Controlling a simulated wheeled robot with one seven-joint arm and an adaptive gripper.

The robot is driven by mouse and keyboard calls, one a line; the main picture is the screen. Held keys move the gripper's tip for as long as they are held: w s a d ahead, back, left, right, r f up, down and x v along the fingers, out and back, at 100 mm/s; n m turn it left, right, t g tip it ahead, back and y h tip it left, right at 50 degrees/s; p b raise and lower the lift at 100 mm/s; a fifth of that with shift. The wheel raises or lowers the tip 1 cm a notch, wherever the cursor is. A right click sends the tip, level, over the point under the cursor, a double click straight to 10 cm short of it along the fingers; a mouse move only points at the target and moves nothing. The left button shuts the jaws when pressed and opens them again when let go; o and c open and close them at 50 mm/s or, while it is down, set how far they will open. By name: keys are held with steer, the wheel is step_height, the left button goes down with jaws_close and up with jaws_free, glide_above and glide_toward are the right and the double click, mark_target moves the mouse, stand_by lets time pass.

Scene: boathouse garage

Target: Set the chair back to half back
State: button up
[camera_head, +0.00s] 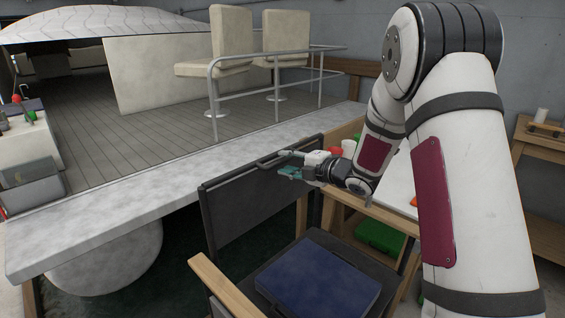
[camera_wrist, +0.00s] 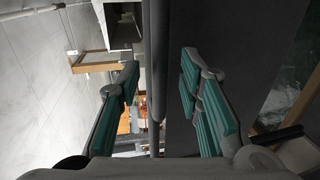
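The chair has a dark back panel (camera_head: 245,205), wooden armrests (camera_head: 222,284) and a dark seat with a flat blue cushion (camera_head: 318,278) on it. The back stands steeply up, close to the grey deck edge; its exact angle is hard to tell. A dark bar (camera_head: 268,162) runs along the back's top edge. My gripper (camera_head: 284,164) is at this top edge, right of the panel's middle. In the wrist view the teal-padded fingers are open (camera_wrist: 164,95), with the dark bar (camera_wrist: 156,60) running between them, seemingly apart from both pads.
The boat's grey deck edge (camera_head: 180,175) lies just behind the chair back. Cream boat seats (camera_head: 232,42) and a metal rail (camera_head: 300,90) stand beyond. A green box (camera_head: 380,237) sits right of the chair, under a white-topped table. A wooden shelf (camera_head: 545,150) is at right.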

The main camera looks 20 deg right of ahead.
steer(key=shift+x, duration=1.2)
jaws_close()
steer(key=r+b+x, duration=0.1)
steer(key=b+x, duration=0.2)
steer(key=x, duration=0.4)
steer(key=shift+w+a+r+b, duration=0.15)
steer(key=shift+w+r+b, duration=0.05)
steer(key=shift+w+b, duration=0.15)
steer(key=shift+s, duration=0.1)
jaws_free()
steer(key=shift+s, duration=0.1)
